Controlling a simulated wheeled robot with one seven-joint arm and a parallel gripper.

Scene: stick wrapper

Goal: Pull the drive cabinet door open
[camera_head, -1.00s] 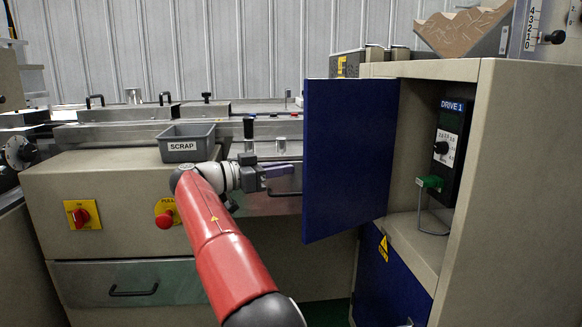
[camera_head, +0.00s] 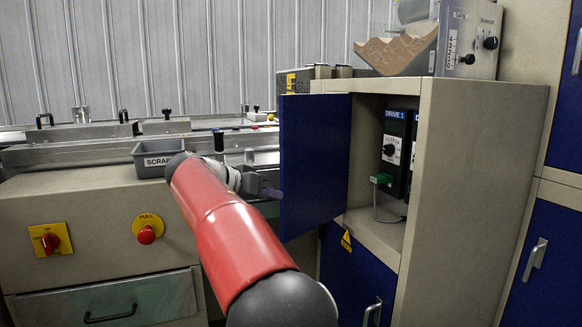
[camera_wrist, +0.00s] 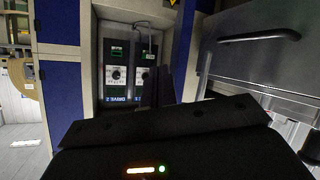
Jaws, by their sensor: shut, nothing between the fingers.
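The blue drive cabinet door (camera_head: 312,165) stands swung open at the left side of the beige cabinet (camera_head: 458,190). Behind the opening are a drive unit labelled DRIVE 1 (camera_head: 394,150) and a second unit beside it. The wrist view shows the drive units (camera_wrist: 117,72) upside down inside the cabinet. My gripper (camera_head: 268,191) is shut and empty, just left of the door near its free edge. The door partly hides the fingertips in the head view, so I cannot tell whether they touch it.
A grey SCRAP bin (camera_head: 158,156) sits on the machine bench at left. A red stop button (camera_head: 146,235) and a drawer (camera_head: 105,305) are on its front. A lower blue door (camera_head: 357,275) is shut. Another blue door (camera_head: 540,265) stands at far right.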

